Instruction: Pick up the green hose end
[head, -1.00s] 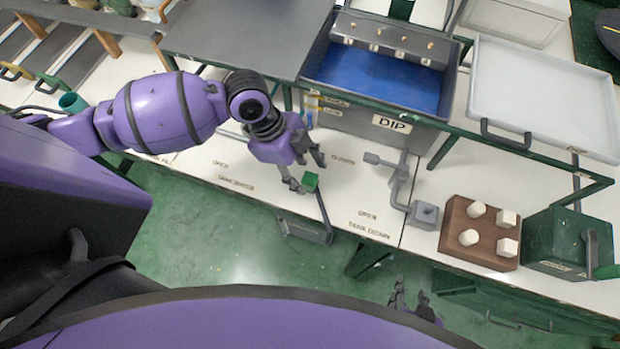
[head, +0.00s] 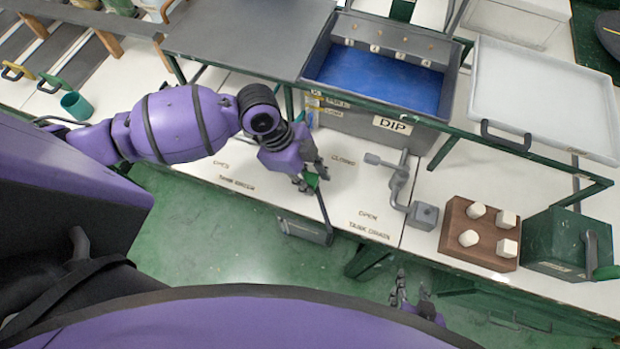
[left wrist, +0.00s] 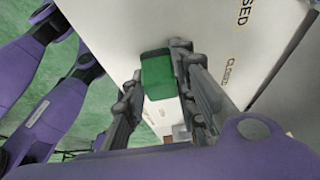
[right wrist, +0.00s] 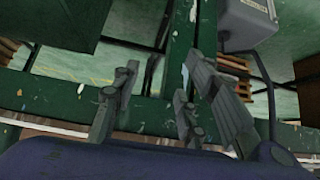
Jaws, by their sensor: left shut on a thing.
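A small green block (head: 312,179) sits at the upper end of a thin dark rod at the bench's front edge. The rod runs down to a dark grey box (head: 306,231) below the edge. My left gripper (head: 311,175) is shut on the green block, which also shows between its fingers in the left wrist view (left wrist: 157,74). The fingers hide part of it in the head view. I cannot tell whether this block is a hose end. A teal cylinder (head: 76,106) stands at the far left. My right gripper (head: 411,294) is open and empty below the front edge.
A grey crank lever (head: 398,186) stands on the white bench. Right of it are a brown block with pale pegs (head: 455,232) and a green box (head: 556,240). Behind are the DIP tank (head: 372,125) and a raised white tray (head: 535,85). Green rails cross in front of the tank.

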